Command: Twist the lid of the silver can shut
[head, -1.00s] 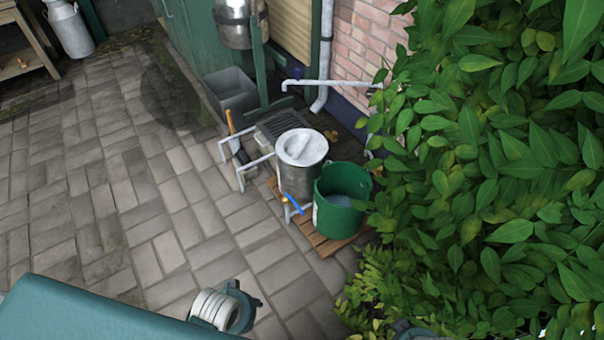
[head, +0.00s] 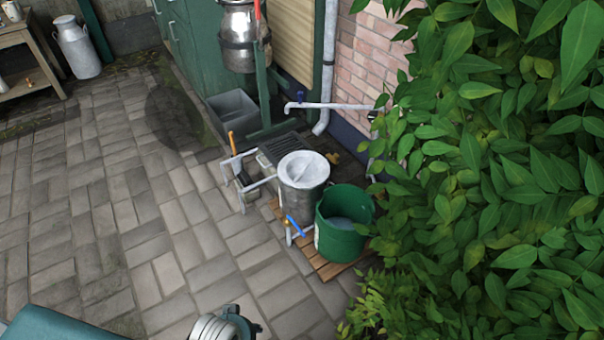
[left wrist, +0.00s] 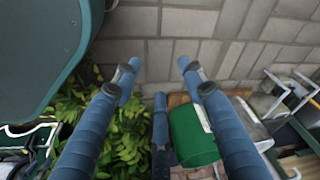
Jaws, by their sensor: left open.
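A silver can (head: 302,205) with a pale grey lid (head: 303,170) stands upright beside the green bucket in the head view. The lid sits on its top and has a raised bar across it; whether it is tight I cannot tell. The can is not clearly visible in that view. My right gripper is not in view.
The green bucket (head: 343,232) and can stand on a wooden slatted board (head: 330,270). Pipe rails (head: 240,165) and a grey bin (head: 233,114) lie behind. A larger metal churn (head: 238,40) hangs on a green stand. Bushes (head: 490,180) crowd the right; paving at left is clear.

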